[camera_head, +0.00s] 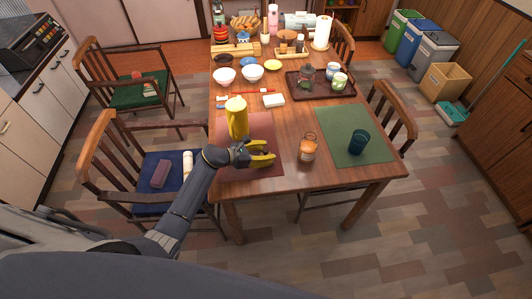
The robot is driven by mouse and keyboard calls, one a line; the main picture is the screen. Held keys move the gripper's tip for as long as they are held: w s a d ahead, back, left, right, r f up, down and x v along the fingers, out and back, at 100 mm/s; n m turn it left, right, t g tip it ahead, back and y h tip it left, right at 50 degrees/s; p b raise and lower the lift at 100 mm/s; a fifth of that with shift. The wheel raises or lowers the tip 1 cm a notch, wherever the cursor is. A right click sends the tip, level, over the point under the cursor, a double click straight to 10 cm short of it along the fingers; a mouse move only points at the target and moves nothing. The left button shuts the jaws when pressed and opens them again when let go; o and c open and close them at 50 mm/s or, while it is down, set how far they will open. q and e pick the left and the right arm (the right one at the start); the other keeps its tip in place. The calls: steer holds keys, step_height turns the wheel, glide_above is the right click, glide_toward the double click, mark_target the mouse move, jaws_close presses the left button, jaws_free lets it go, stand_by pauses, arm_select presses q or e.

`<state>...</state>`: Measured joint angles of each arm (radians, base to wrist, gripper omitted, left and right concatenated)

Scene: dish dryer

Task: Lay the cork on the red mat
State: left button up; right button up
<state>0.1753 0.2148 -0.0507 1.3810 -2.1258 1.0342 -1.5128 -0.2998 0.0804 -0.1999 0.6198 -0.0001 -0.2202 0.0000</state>
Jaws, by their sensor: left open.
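The red mat (272,132) lies on the near left part of the wooden table. My left gripper (268,153) is over the mat, its yellow fingers apart. I cannot make out a cork for certain in this view; anything small between or under the fingers is too small to tell. An orange-brown jar-like thing (308,149) stands to the right of the red mat. My right gripper is not in view.
A green mat (341,134) with a dark blue cup (358,142) lies at the right. Behind are white bowls (253,73), a white block (274,99) and a dark tray (347,91) with jars. Chairs stand around the table. Bare wood shows between the mats.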

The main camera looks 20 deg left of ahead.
arm_select(q)
steer(key=shift+a+r, duration=0.15)
steer(key=shift+a, duration=0.1)
steer(key=v, duration=1.2)
steer(key=shift+d+r, duration=0.1)
steer(key=shift+r, duration=0.2)
